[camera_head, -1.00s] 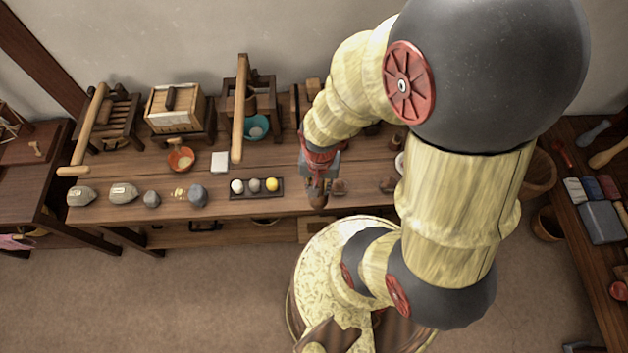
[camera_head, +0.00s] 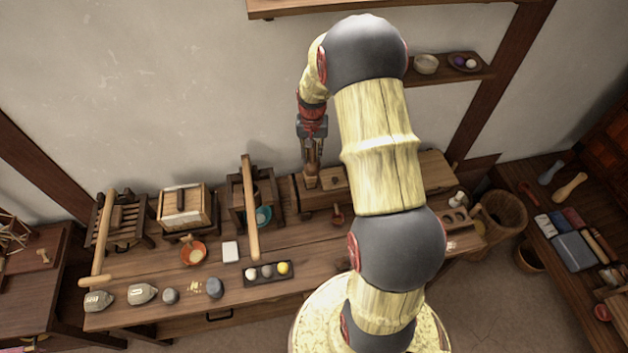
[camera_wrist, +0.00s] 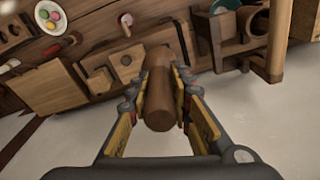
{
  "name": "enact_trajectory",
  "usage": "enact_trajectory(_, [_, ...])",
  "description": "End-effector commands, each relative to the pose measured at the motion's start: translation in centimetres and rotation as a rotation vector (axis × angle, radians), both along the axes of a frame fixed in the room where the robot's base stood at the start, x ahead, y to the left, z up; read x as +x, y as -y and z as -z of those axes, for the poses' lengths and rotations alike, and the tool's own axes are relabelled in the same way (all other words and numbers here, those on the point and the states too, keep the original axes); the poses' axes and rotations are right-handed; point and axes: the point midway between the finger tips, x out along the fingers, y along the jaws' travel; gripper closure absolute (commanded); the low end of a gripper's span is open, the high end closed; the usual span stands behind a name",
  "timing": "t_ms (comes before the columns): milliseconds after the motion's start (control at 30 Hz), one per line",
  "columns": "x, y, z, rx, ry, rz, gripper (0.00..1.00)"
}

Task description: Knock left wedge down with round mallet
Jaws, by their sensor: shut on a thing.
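My gripper (camera_head: 313,142) is raised over the back of the bench, near the wall. It is shut on a brown, rounded wooden piece, which I take to be the round mallet (camera_wrist: 160,95). In the wrist view it lies between both fingers, seen nearly end-on. In the head view the mallet (camera_head: 313,168) points down over the left part of a low wooden press block. A pale wooden piece (camera_head: 311,183), probably the left wedge, stands just below it; I cannot tell whether they touch. Another pale block (camera_wrist: 100,81) stands out of the press in the wrist view.
A wooden frame with a teal bowl (camera_head: 264,216) and a long upright bar (camera_head: 250,205) stand left of the press. A tray of round stones (camera_head: 268,273) lies in front. A small red-brown tool (camera_head: 337,214) stands near the press. A wall shelf (camera_head: 450,73) is at upper right.

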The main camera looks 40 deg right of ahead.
Motion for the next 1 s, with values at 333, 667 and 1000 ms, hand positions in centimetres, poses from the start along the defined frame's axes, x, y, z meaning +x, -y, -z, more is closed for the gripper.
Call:
enact_trajectory(333, [2.8,1.4,-2.1,-0.013,0.024,-0.132,1.0])
enact_trajectory(667, [2.9,1.4,0.2,-0.017,0.029,-0.136,1.0])
enact_trajectory(1000, [2.9,1.4,1.2,-0.017,0.03,-0.135,1.0])
